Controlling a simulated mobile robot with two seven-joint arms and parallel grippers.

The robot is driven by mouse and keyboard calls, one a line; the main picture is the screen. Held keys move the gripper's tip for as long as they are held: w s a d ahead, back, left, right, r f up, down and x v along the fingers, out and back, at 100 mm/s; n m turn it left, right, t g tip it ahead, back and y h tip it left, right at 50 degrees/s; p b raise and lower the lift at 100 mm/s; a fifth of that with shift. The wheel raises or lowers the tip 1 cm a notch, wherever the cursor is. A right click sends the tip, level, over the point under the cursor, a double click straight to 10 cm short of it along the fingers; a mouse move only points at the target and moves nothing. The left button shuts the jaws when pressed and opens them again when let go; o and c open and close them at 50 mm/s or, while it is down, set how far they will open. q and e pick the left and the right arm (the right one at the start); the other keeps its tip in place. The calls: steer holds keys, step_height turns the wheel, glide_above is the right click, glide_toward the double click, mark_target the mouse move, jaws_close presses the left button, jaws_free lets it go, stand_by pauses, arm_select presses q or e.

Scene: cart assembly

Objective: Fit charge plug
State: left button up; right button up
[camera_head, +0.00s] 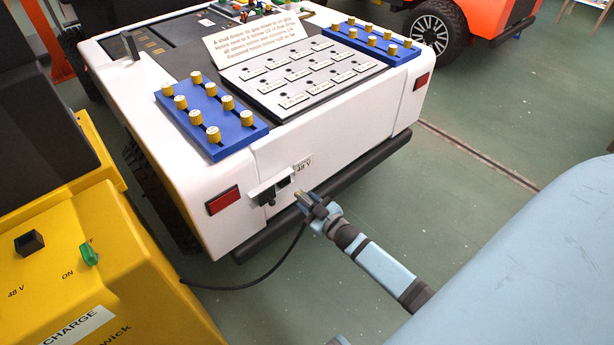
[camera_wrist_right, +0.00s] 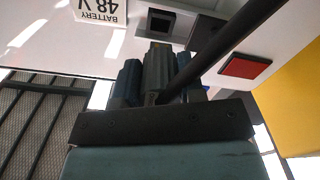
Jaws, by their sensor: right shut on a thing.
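The white cart (camera_head: 330,150) has a dark square charge socket (camera_head: 284,183) in its end face, beside a "48 V" label. My right gripper (camera_head: 318,208) is shut on the charge plug (camera_head: 302,201), whose tip points toward the cart. The plug is close to the socket, slightly right and below it in the head view, with a gap visible. In the right wrist view the socket (camera_wrist_right: 160,22) shows beyond my gripper (camera_wrist_right: 158,78), and the black cable (camera_wrist_right: 225,45) crosses the picture.
A dark bumper (camera_head: 345,180) juts out below the socket. Green floor (camera_head: 470,190) is open to the right.

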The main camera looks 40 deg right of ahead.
mark_target(298, 192)
arm_select(q)
steer(key=shift+r, duration=0.15)
arm_select(e)
steer(key=shift+s, duration=0.1)
steer(key=shift+w, duration=0.6)
steer(key=shift+w+a+b, duration=0.1)
steer(key=shift+w+b, duration=0.2)
steer(key=shift+w, duration=1.35)
arm_select(q)
steer(key=shift+d, duration=0.1)
arm_select(e)
steer(key=shift+w, duration=0.2)
arm_select(q)
steer(key=shift+f, duration=0.3)
arm_select(e)
steer(key=shift+w+a, duration=0.15)
steer(key=shift+w, duration=0.95)
steer(key=shift+w, duration=0.2)
